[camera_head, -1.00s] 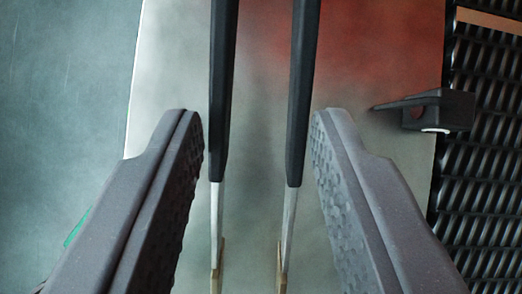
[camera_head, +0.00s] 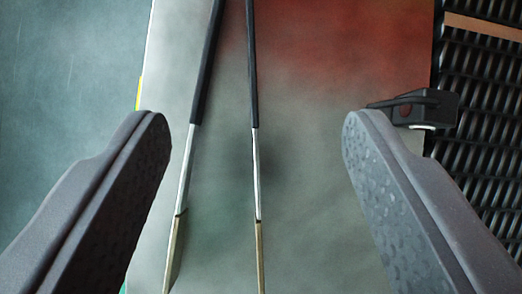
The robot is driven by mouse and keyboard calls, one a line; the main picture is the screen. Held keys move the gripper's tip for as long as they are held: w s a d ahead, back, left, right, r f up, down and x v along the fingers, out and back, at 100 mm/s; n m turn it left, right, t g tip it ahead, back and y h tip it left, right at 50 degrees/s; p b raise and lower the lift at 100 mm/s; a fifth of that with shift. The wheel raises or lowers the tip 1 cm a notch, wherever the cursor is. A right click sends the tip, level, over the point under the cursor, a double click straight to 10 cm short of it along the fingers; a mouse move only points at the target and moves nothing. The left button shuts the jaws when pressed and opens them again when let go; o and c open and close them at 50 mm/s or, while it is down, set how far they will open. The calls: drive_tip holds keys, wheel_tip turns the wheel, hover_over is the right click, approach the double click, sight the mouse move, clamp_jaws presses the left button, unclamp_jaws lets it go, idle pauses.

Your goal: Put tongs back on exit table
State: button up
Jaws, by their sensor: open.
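The tongs (camera_head: 254,100) have two long arms with black grips, bare metal middles and tan ends. They lie along the picture's length on a pale metal table (camera_head: 310,190), with the grips running out of the top edge and the tan ends out of the bottom edge. My gripper (camera_head: 255,120) is open, its two dark textured fingers wide apart. Both tong arms show between the fingers, nearer the left finger, with a wide gap to the right one. The fingers do not appear to touch them.
A black mesh belt (camera_head: 485,120) runs along the right side of the table. A small black bracket (camera_head: 425,106) sits at the table's right edge, close by my right finger. Grey-blue floor (camera_head: 70,80) lies to the left. A reddish reflection tints the table's upper part.

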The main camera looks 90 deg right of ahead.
drive_tip(key=v, duration=1.1)
drive_tip(key=a+r+m+t+h, duration=0.1)
drive_tip(key=a+r, duration=0.2)
drive_tip(key=r, duration=0.3)
drive_tip(key=s+a+r+m+t+h, duration=0.1)
drive_tip(key=a+r+t, duration=0.15)
drive_tip(key=r, duration=0.35)
drive_tip(key=a+r+m+t+h, duration=0.1)
drive_tip(key=a+r, duration=0.2)
drive_tip(key=r, duration=0.3)
drive_tip(key=s+a+r+m+t, duration=0.2)
drive_tip(key=s+a+r, duration=0.2)
drive_tip(key=r, duration=0.5)
drive_tip(key=s+a+r+m+t+h, duration=0.1)
drive_tip(key=s+a+r+m+t, duration=0.2)
drive_tip(key=r, duration=0.7)
drive_tip(key=shift+s+a+h+b, duration=0.35)
drive_tip(key=shift+s+a, duration=0.3)
drive_tip(key=shift+s, duration=0.55)
drive_tip(key=shift+f+b, duration=0.9)
